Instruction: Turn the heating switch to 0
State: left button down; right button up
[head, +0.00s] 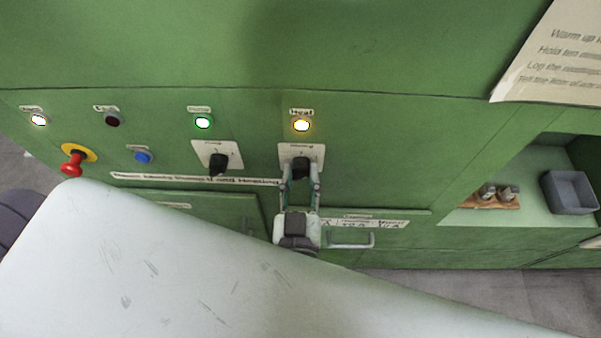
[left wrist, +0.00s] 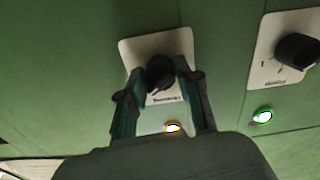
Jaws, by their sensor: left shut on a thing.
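The heating switch (head: 300,166) is a black rotary knob on a pale plate, below a lit yellow-orange lamp (head: 301,125) labelled "Heat". It also shows in the left wrist view (left wrist: 159,72). My left gripper (head: 300,183) is at the knob from below in the head view, its two fingers on either side of the knob and shut on it. In the left wrist view the fingers (left wrist: 160,88) flank the knob. The fingers partly cover the plate's markings, and I cannot read the switch position. My right gripper is not in view.
A second black rotary switch (head: 219,163) sits to the left under a lit green lamp (head: 203,122). A red emergency button (head: 72,163) and a blue button (head: 143,157) are further left. A drawer handle (head: 351,239) is close to my left gripper. A grey bin (head: 569,192) stands in the right recess.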

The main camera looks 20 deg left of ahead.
pick_arm(q)
jog(key=shift+r+n+p, duration=0.15)
jog(key=shift+n+p, duration=0.55)
jog(key=shift+n, duration=0.5)
jog(key=n, duration=0.2)
jog(key=shift+n+p, duration=0.4)
jog(key=n, duration=0.2)
jog(key=shift+n, duration=1.7)
jog(key=c, duration=0.8)
grip_release()
jog(key=shift+w, duration=0.1)
jog(key=shift+s+d, duration=0.1)
jog(key=shift+s, duration=0.15)
jog(key=v, duration=0.7)
